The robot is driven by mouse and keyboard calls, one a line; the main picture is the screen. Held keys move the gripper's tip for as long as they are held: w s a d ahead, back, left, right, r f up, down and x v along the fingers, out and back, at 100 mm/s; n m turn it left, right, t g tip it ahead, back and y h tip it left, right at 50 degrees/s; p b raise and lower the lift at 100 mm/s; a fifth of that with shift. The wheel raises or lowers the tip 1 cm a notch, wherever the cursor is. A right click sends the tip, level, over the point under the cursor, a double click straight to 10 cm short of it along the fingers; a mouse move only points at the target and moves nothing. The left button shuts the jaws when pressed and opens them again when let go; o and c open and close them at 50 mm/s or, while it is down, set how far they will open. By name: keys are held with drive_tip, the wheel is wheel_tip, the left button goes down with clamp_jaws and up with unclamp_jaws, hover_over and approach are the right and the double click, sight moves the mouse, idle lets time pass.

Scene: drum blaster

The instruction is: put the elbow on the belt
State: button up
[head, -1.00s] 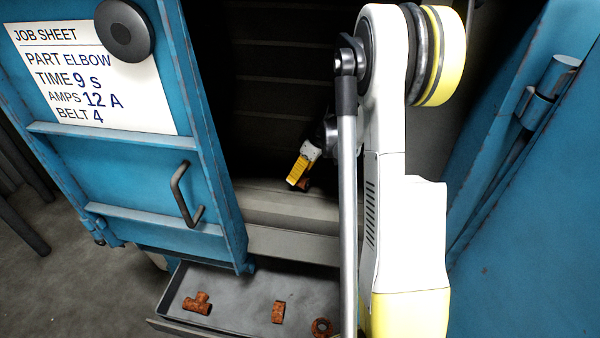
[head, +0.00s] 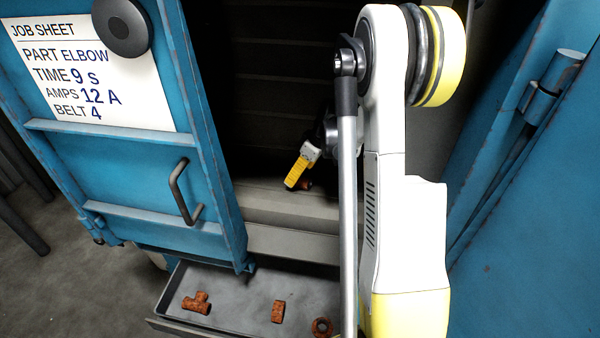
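A small rusty brown piece, likely the elbow (head: 306,184), is inside the blue cabinet at the grey belt (head: 262,198), low in the opening. My gripper (head: 294,184) points down and left there, its yellow finger just left of the piece and partly in front of it. Only one finger shows clearly, so I cannot tell whether it is shut on the piece or apart from it. I also cannot tell whether the piece rests fully on the belt. My white and yellow arm hides the right side of the opening.
The blue door (head: 125,170) stands open on the left with a job sheet (head: 88,75) and a handle (head: 183,192). Below, a grey tray (head: 235,290) holds a rusty tee (head: 197,302), a short piece (head: 278,311) and a ring (head: 322,327). A blue panel (head: 530,200) stands right.

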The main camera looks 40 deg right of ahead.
drive_tip(key=p+v, duration=0.3)
drive_tip(key=v, duration=1)
drive_tip(key=s+a+r+m+h, duration=0.1)
drive_tip(key=s+a+r, duration=0.25)
drive_tip(key=a, duration=0.55)
drive_tip(key=s+a+r+m+h, duration=0.1)
drive_tip(key=s+a+r, duration=0.1)
drive_tip(key=a+r, duration=0.5)
drive_tip(key=s+a+f+m+t, duration=0.1)
drive_tip(key=s+a+t, duration=0.2)
drive_tip(key=s+a, duration=0.7)
drive_tip(key=a, duration=0.2)
drive_tip(key=shift+s+a+f+m, duration=0.25)
drive_tip(key=shift+a+m, duration=0.1)
drive_tip(key=shift+m, duration=0.05)
